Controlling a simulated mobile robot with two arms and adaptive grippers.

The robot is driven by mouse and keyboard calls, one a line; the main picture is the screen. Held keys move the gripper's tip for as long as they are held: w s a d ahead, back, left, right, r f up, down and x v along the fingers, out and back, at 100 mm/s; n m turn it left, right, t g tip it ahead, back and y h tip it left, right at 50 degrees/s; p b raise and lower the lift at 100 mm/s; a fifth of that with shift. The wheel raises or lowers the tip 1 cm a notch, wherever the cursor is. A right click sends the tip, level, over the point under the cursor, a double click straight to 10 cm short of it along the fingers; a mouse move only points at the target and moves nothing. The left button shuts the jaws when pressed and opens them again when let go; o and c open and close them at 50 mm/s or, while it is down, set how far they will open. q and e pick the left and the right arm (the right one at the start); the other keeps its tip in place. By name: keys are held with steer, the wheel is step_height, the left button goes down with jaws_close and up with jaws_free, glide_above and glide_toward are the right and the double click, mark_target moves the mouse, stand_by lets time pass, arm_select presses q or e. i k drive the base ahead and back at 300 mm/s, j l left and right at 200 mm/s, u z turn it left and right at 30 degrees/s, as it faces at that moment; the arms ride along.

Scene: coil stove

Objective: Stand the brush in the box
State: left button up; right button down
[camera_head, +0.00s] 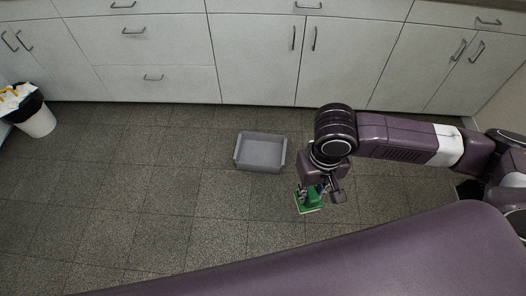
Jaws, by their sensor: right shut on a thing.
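A grey open box (260,154) stands on the dark tiled floor near the middle of the view and looks empty. My right gripper (318,190) is shut on a green brush (310,204), to the right of the box and a little nearer to me. The brush is apart from the box, with a pale edge along its lower side. The gripper hides part of it, and its height above the floor is hard to tell. My left gripper is not in view.
White cabinets with drawers (150,85) line the back. A white bin (34,116) with a black liner stands at the far left. The floor (120,190) left of the box is clear.

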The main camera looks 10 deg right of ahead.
mark_target(272, 157)
steer(key=i+z, duration=0.15)
steer(key=i, duration=0.35)
steer(key=i+j+z, duration=0.15)
steer(key=i, duration=0.3)
steer(key=i+j+z, duration=0.15)
steer(key=i, duration=0.35)
